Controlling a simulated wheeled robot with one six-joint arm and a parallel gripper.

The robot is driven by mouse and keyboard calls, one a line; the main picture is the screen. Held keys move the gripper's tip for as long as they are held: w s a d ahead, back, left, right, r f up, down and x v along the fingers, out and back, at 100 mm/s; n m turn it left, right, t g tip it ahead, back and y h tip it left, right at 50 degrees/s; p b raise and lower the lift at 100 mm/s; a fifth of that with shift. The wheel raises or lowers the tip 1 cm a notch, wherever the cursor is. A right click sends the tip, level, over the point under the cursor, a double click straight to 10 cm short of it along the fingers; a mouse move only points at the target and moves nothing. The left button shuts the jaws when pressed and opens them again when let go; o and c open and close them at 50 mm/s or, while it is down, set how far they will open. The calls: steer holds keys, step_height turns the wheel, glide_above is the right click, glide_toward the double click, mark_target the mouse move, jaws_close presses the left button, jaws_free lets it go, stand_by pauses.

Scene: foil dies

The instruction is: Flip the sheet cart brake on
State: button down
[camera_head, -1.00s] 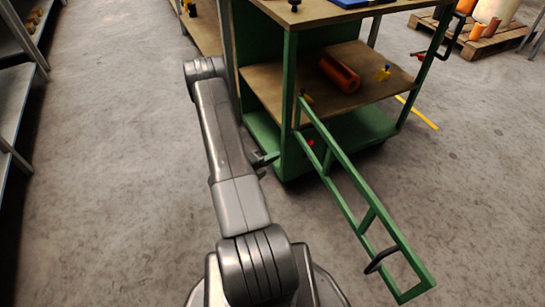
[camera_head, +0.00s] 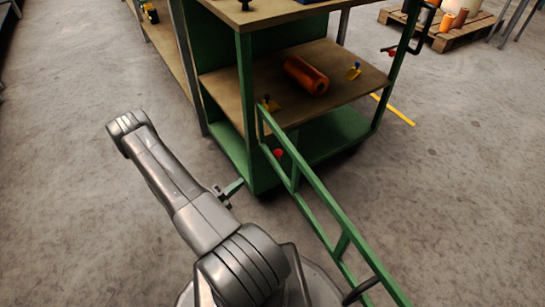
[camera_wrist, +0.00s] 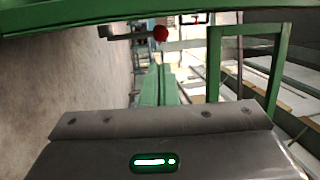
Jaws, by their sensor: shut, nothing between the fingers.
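The sheet cart (camera_head: 245,110) is a green frame with wooden shelves, ahead of me in the head view. A red-knobbed lever (camera_head: 278,153) sits low by its near corner post, behind the sloping green frame. In the wrist view a lever with a red ball (camera_wrist: 160,33) lies roughly level, above the fingertips in the picture. I take it to be the brake lever. My gripper (camera_head: 233,188) is shut and empty, left of the near corner post and apart from the knob. Its two green fingers show together in the wrist view (camera_wrist: 159,88).
The green ladder-like frame (camera_head: 325,200) slopes from the cart toward me at the right. An orange roll (camera_head: 305,75) lies on the middle shelf. Another red knob (camera_head: 392,53) is on the far right post. A pallet (camera_head: 455,35) stands behind. Floor at left is clear.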

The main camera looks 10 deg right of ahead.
stand_by(0.4)
steer(key=b+x, duration=0.3)
steer(key=x, duration=1.1)
steer(key=shift+b, duration=0.35)
steer(key=shift+w, duration=0.1)
